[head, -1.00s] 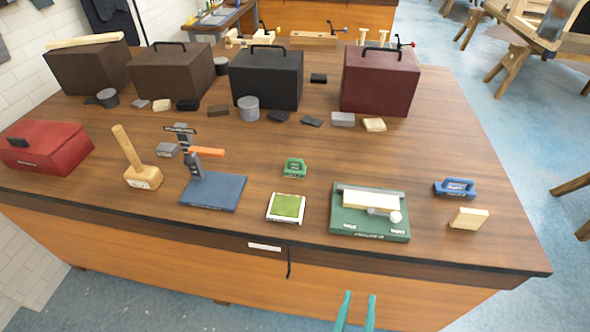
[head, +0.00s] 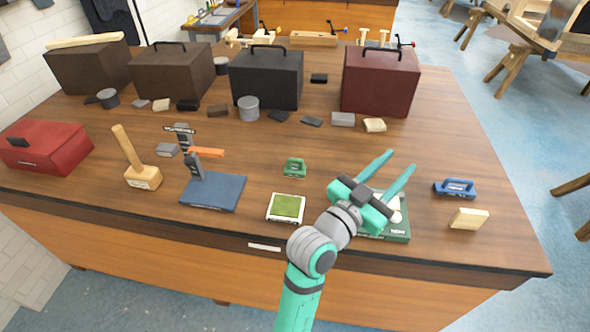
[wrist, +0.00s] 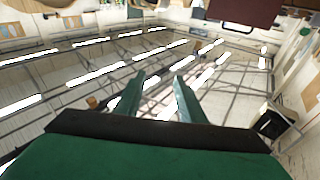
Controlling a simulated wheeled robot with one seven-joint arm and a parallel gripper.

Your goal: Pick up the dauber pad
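A flat square green pad in a white frame (head: 287,207) lies on the table near its front edge. It looks like the dauber pad, though I read no label on it. My gripper (head: 401,162) is above the table, to the right of this pad, with its fingers pointing away and to the right. The fingers are apart with nothing between them. The wrist view also shows my gripper (wrist: 163,86) open and empty, against the ceiling lights. The pad is not in the wrist view. A small green handled block (head: 294,168) stands behind the pad.
My gripper partly hides a green board (head: 398,234). A blue handled block (head: 455,188) and a wooden block (head: 468,219) lie to the right. A blue-based stand (head: 213,192) and a mallet (head: 143,177) are to the left. Toolboxes (head: 379,82) line the back.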

